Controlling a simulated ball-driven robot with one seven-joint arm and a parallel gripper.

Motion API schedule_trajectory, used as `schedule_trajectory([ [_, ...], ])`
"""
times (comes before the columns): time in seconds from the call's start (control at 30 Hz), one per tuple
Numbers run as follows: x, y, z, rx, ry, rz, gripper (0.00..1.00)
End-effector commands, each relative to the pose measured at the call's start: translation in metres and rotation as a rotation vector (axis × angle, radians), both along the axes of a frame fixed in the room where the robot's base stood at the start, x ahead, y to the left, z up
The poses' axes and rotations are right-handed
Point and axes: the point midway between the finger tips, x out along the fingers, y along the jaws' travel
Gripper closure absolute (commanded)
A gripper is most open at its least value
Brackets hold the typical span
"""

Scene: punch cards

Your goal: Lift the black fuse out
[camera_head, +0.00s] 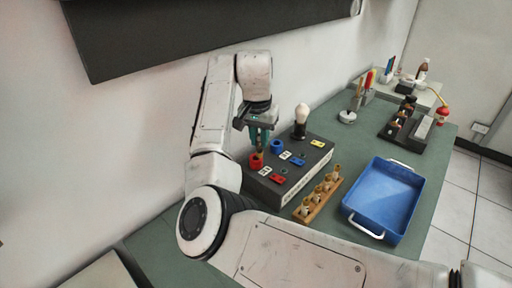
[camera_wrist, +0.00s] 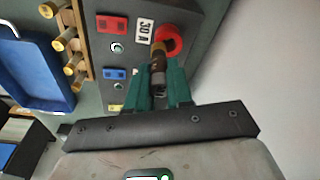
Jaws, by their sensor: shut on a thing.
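My gripper (camera_wrist: 159,78) is shut on a dark fuse (camera_wrist: 158,62) with a brownish end, held between its teal fingers. In the head view my gripper (camera_head: 260,140) points down over the left end of the dark fuse box (camera_head: 287,190). The fuse's end is just at or above the red ring socket (camera_head: 256,160). The red ring (camera_wrist: 169,40) shows beside the fuse end in the wrist view. I cannot tell whether the fuse end is still inside the ring. The fingers hide part of the fuse.
A blue ring socket (camera_head: 277,147) and a white bulb-shaped part (camera_head: 301,114) stand on the box. A wooden rack (camera_head: 317,199) with several brass-capped fuses lies in front. A blue tray (camera_head: 384,198) is at right. The wall is close behind my arm.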

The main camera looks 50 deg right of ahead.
Motion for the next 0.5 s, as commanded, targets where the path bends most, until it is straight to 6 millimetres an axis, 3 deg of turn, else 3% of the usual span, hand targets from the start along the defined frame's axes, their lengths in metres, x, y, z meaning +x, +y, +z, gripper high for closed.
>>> schedule_trajectory([
  [0.2,-0.037,0.006,0.043,-0.002,-0.005,-0.003,1.0],
  [0.5,-0.094,0.017,0.069,0.001,-0.005,0.0,1.0],
])
